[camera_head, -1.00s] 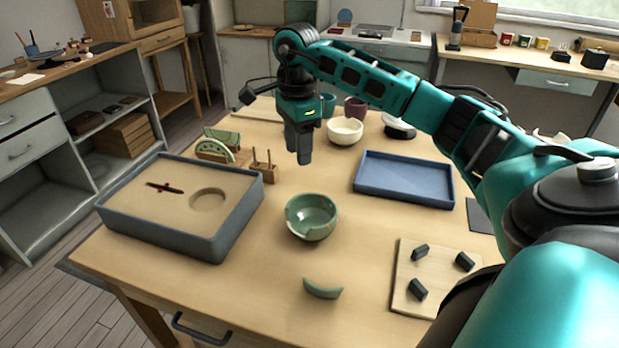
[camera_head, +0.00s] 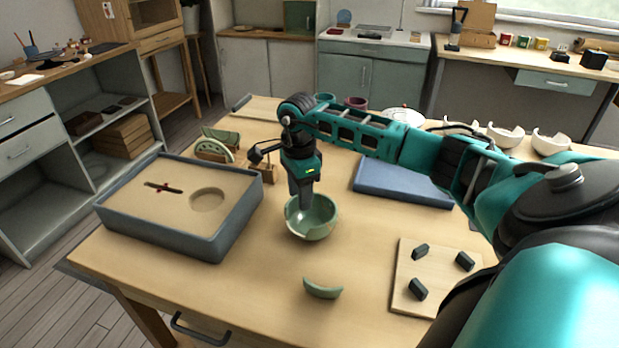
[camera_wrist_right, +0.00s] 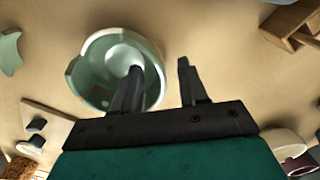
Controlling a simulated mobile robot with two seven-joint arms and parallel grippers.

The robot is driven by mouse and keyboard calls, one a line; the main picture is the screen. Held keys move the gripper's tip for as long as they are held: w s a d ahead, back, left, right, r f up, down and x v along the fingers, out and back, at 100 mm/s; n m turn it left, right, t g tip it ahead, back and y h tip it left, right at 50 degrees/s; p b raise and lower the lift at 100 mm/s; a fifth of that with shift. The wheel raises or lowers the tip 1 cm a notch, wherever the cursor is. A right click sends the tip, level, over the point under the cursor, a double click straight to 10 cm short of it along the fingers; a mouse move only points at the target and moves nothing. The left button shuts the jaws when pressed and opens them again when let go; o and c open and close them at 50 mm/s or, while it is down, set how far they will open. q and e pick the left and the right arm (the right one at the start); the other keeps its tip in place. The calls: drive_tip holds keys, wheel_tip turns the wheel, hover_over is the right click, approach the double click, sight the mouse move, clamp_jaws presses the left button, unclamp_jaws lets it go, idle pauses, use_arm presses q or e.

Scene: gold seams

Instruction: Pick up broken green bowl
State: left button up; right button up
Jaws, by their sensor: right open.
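The broken green bowl (camera_head: 318,226) stands upright on the table, with a gap in its rim. It also shows in the right wrist view (camera_wrist_right: 88,78). My right gripper (camera_head: 303,205) points down at the bowl's far-left rim. In the right wrist view the gripper (camera_wrist_right: 160,72) is open, with one finger over the bowl's inside and the other outside, over the table. I cannot tell whether either finger touches the bowl. A loose green shard (camera_head: 322,289) lies on the table in front of the bowl. My left gripper is not in view.
A grey-blue sand tray (camera_head: 215,245) stands left of the bowl. A blue tray (camera_head: 400,187) lies at the right, partly behind my arm. A board (camera_head: 403,297) with several dark blocks is at the front right. A small wooden rack (camera_head: 268,172) stands behind the bowl.

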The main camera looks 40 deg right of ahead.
clamp_jaws()
idle(0.3)
idle(0.3)
